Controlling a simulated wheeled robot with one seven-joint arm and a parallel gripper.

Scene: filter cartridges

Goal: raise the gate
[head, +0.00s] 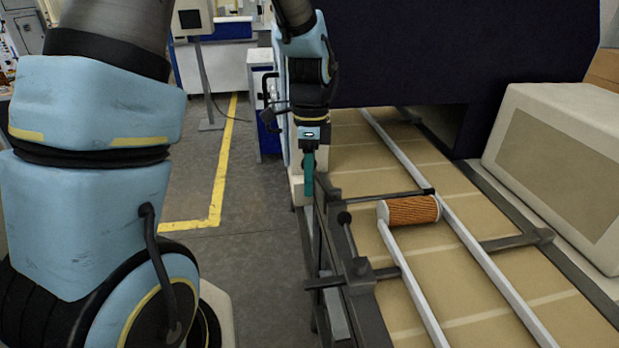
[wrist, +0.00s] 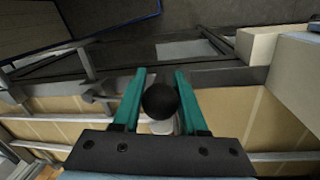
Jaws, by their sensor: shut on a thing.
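My gripper (head: 309,190) points down at the far left edge of the conveyor. In the wrist view its teal fingers (wrist: 160,100) are shut around a round black knob (wrist: 160,101), with a pale part just beyond it. The head view hides this knob behind the fingers. A thin dark bar (head: 385,196) crosses part of the belt in front of my gripper; I take it for the gate, but its link to the knob cannot be seen. An orange pleated cartridge with a white end (head: 412,210) lies on its side just on the near side of this bar.
The tan belt (head: 480,265) carries pale guide rails (head: 480,262). Another black knob (head: 344,218) stands on the conveyor's left side. A dark housing (head: 450,60) covers the far belt, and a beige box (head: 560,165) stands at right.

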